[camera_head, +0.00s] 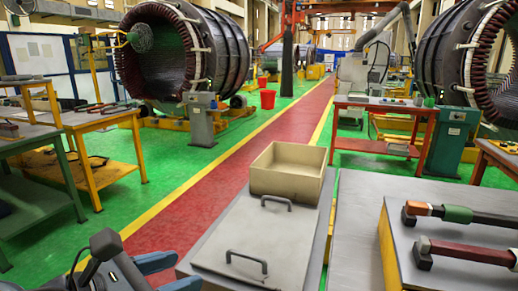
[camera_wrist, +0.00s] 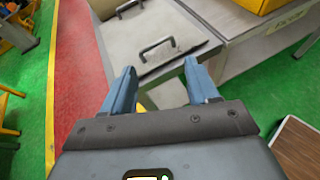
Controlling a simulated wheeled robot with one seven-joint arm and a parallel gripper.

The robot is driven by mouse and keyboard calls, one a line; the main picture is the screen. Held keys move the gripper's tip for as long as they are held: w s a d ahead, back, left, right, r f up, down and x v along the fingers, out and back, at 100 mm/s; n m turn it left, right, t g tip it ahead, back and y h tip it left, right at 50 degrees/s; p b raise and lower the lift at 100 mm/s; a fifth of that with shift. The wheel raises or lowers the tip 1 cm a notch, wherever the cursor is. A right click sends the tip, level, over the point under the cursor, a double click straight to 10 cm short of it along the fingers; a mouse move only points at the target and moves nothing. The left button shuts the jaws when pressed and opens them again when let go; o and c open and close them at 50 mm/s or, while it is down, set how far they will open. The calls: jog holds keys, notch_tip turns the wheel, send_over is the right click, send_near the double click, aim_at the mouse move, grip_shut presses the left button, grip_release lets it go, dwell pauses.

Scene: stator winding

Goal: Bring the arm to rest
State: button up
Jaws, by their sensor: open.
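My gripper (camera_wrist: 160,88) shows in the wrist view with its two blue fingers spread apart and nothing between them. In the head view my gripper (camera_head: 168,273) is at the bottom left, left of a grey bench. A flat beige lid or panel with two dark handles (camera_head: 246,262) lies on that bench. The handles also show in the wrist view (camera_wrist: 156,47), beyond the fingertips. The gripper appears apart from the lid.
An open beige box (camera_head: 288,172) stands behind the lid. A red walkway (camera_head: 220,165) runs clear on the left.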

jog(key=s+d+f+m+y, duration=0.1)
jog(key=d+f+m+y, duration=0.15)
jog(key=d+f, duration=0.7)
jog(key=s+d+f+m+y, duration=0.1)
jog(key=d+f+y, duration=0.2)
jog(key=d+f, duration=0.65)
jog(key=s+d+f+m+y, duration=0.2)
jog(key=s+d+f+m, duration=0.15)
jog(key=s+f, duration=0.3)
jog(key=s+d+r+m+t+y, duration=0.1)
jog(key=s+d+m, duration=0.3)
jog(key=s, duration=0.2)
jog(key=s+d+m+y, duration=0.1)
jog(key=s+d+m, duration=0.2)
jog(key=s, duration=0.4)
jog(key=s+d+r+m+t, duration=0.1)
jog(key=s+d+r+m, duration=0.1)
jog(key=s+r+m, duration=0.4)
jog(key=s+d+r+m+t, duration=0.2)
jog(key=s+r+m, duration=0.4)
jog(key=r, duration=0.3)
jog(key=shift+s+d+m+t+h, duration=0.3)
jog(key=shift+d+m+h, duration=0.05)
jog(key=shift+d+m, duration=0.05)
